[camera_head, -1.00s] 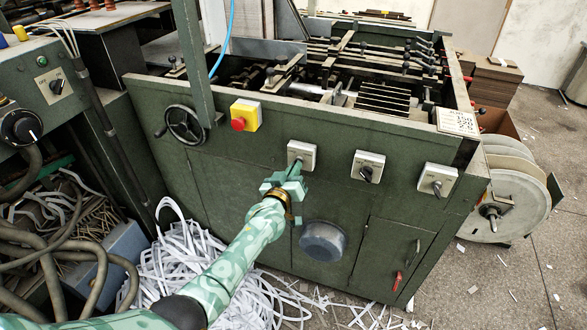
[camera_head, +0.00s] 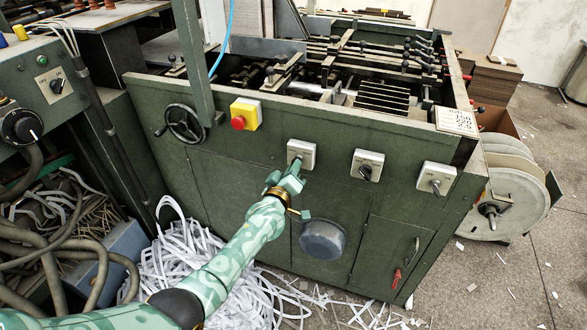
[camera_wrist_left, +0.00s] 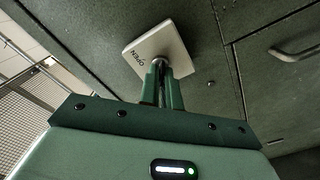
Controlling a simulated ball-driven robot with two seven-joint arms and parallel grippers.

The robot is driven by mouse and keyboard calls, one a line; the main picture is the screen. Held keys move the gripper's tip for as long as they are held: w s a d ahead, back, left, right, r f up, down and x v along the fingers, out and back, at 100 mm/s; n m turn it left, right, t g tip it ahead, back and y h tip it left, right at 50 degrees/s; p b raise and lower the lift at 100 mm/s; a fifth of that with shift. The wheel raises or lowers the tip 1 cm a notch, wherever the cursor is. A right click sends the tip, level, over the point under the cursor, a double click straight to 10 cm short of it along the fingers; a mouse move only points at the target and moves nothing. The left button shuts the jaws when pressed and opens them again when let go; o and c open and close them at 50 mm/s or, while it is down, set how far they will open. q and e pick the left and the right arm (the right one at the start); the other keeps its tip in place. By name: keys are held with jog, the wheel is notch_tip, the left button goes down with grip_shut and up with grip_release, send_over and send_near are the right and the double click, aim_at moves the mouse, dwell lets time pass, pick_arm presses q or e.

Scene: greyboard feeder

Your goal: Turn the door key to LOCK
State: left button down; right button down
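The door key switch is a pale square plate (camera_head: 301,149) on the green machine front, leftmost of three alike. My right gripper is not in view.
Two similar switches, the middle one (camera_head: 367,165) and the right one (camera_head: 437,179), sit to the right. A red button on a yellow box (camera_head: 245,115) and a handwheel (camera_head: 184,124) are to the left. A round grey cover (camera_head: 322,240) lies below, with paper strips (camera_head: 190,258) on the floor.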

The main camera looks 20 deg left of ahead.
pick_arm(q)
jog(key=shift+f, duration=0.1)
jog(key=c, duration=1.6)
grip_release()
